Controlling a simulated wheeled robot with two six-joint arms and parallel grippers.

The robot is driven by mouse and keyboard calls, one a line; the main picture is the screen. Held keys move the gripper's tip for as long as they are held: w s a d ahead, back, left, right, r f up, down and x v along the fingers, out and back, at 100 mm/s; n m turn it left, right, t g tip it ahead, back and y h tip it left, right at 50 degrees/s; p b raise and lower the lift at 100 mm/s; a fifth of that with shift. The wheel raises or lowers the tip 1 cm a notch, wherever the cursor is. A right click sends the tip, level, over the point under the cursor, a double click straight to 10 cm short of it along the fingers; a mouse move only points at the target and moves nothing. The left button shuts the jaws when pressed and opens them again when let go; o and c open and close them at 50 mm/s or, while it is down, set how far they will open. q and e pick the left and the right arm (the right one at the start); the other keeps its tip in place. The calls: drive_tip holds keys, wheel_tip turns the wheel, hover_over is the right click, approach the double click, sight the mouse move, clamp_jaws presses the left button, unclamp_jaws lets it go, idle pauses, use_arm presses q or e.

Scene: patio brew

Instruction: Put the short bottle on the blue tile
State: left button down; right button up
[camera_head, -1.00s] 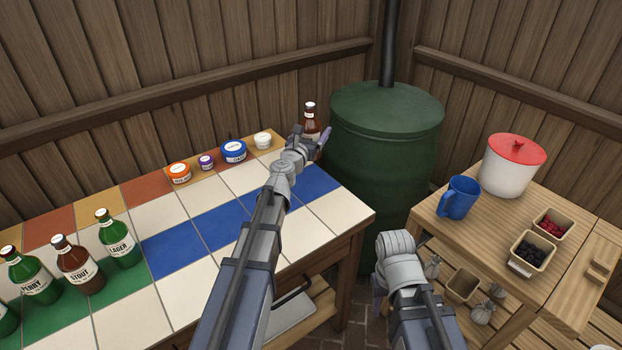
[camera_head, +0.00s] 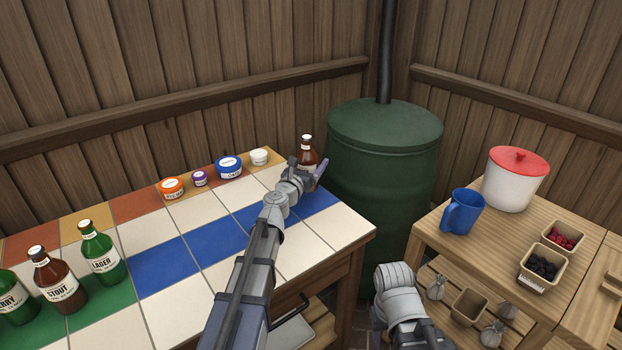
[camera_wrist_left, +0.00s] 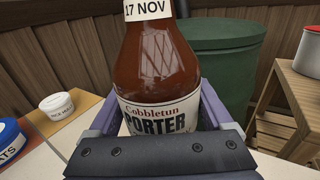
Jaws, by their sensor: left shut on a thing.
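A brown bottle (camera_head: 306,154) with a white "Porter" label is in my left gripper (camera_head: 307,172), near the back right end of the tiled table. In the left wrist view the bottle (camera_wrist_left: 160,65) stands upright between the jaws (camera_wrist_left: 160,112), which are shut on it. Its base is hidden, so I cannot tell whether it touches the table. A row of blue tiles (camera_head: 217,237) crosses the table; the far right one (camera_head: 318,200) is just below and in front of the gripper. My right gripper (camera_head: 378,314) is mostly hidden behind its own wrist.
Green and brown bottles (camera_head: 58,282) stand on green tiles at left. Orange, purple, blue and white tubs (camera_head: 228,167) line the back edge. A green barrel (camera_head: 383,180) is right of the table. A wooden stand holds a blue mug (camera_head: 463,212) and a red-lidded pot (camera_head: 515,182).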

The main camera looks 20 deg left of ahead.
use_arm(q)
drive_tip(key=shift+f+b, duration=1.8)
drive_tip(key=shift+f, duration=0.05)
drive_tip(key=shift+f, duration=0.2)
unclamp_jaws()
drive_tip(key=shift+r, duration=0.1)
drive_tip(key=shift+r, duration=0.1)
drive_tip(key=shift+s, duration=0.15)
drive_tip(key=s, duration=0.4)
drive_tip(key=s+a, duration=0.1)
drive_tip(key=s, duration=0.6)
drive_tip(key=shift+s+a, duration=0.3)
drive_tip(key=shift+s, duration=0.05)
